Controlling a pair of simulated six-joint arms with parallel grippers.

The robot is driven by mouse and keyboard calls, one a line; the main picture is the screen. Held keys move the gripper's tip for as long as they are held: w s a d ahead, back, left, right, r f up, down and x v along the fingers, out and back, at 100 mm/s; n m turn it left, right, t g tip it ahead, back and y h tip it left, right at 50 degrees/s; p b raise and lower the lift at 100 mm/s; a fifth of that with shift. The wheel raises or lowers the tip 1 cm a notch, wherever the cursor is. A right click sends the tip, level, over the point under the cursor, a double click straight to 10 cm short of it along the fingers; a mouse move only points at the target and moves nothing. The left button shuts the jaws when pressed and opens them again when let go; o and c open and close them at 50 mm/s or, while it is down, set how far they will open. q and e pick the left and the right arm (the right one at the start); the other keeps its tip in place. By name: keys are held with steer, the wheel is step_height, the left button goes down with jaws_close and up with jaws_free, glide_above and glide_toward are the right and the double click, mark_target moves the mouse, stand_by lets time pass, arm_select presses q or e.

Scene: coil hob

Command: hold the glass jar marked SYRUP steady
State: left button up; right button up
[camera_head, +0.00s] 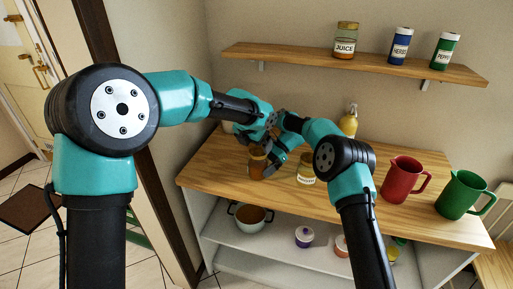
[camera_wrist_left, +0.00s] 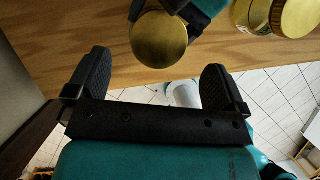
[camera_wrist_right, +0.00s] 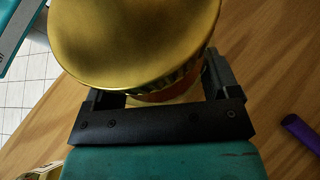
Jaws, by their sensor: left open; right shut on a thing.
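A glass jar with a gold lid and amber contents (camera_head: 258,165) stands upright at the left part of the wooden counter. Its label is not readable in any view, so I cannot confirm SYRUP. My right gripper (camera_wrist_right: 160,88) is shut on this jar, below the gold lid (camera_wrist_right: 135,38). In the left wrist view the same lid (camera_wrist_left: 158,40) lies ahead of my left gripper (camera_wrist_left: 155,82), which is open and empty with the jar beyond its fingertips. In the head view my left gripper (camera_head: 252,137) is close above the jar.
A second gold-lidded jar (camera_head: 306,173) stands right of the held one, its label too small to read. A red jug (camera_head: 401,180) and green jug (camera_head: 460,195) stand at right; a yellow bottle (camera_head: 349,120) behind. The upper shelf (camera_head: 300,58) holds a JUICE jar (camera_head: 345,42).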

arm_select(q)
steer(key=v, duration=0.8)
arm_select(e)
steer(key=o, duration=0.6)
steer(key=shift+w+d, duration=0.1)
steer(key=shift+v, duration=3.95)
steer(key=shift+r, duration=0.1)
step_height(320, 180, up, 10)
